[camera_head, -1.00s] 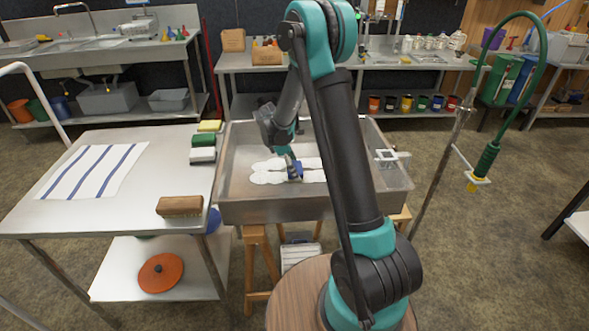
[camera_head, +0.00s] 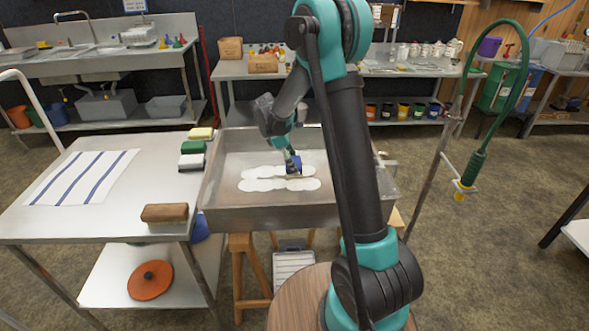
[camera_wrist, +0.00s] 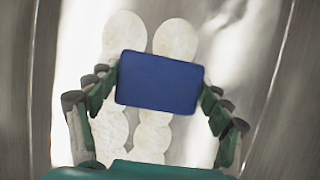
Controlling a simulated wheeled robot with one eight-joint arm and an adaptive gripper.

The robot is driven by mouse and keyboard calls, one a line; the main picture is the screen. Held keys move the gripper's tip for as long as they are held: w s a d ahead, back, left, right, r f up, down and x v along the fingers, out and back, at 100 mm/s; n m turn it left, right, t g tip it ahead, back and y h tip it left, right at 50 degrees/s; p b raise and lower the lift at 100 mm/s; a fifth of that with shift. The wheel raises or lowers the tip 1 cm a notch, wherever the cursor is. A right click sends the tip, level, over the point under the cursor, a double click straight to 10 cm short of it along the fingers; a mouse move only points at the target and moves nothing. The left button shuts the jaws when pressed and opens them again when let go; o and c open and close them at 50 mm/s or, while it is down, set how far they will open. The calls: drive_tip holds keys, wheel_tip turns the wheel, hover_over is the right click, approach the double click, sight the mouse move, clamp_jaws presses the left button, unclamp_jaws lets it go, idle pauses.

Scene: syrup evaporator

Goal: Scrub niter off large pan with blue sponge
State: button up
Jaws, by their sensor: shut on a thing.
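The large pan (camera_head: 260,217) is a wide metal tray on wooden legs at the middle of the head view. Two rows of white, rounded niter patches (camera_head: 280,185) lie on its floor. They also show as two columns in the wrist view (camera_wrist: 123,35). My gripper (camera_wrist: 160,90) is shut on the blue sponge (camera_wrist: 158,82), which also shows in the head view (camera_head: 294,165). The sponge is over the far row, towards its right end, and hides part of the niter. I cannot tell whether it touches the pan floor.
A metal table (camera_head: 115,221) stands left of the pan. It holds a striped cloth (camera_head: 83,178), a brown wooden block or brush (camera_head: 165,212), and yellow (camera_head: 201,133), green (camera_head: 193,147) and white (camera_head: 191,162) sponges. A green hose (camera_head: 486,133) hangs to the right.

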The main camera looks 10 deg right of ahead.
drive_tip(key=shift+r, duration=1.15)
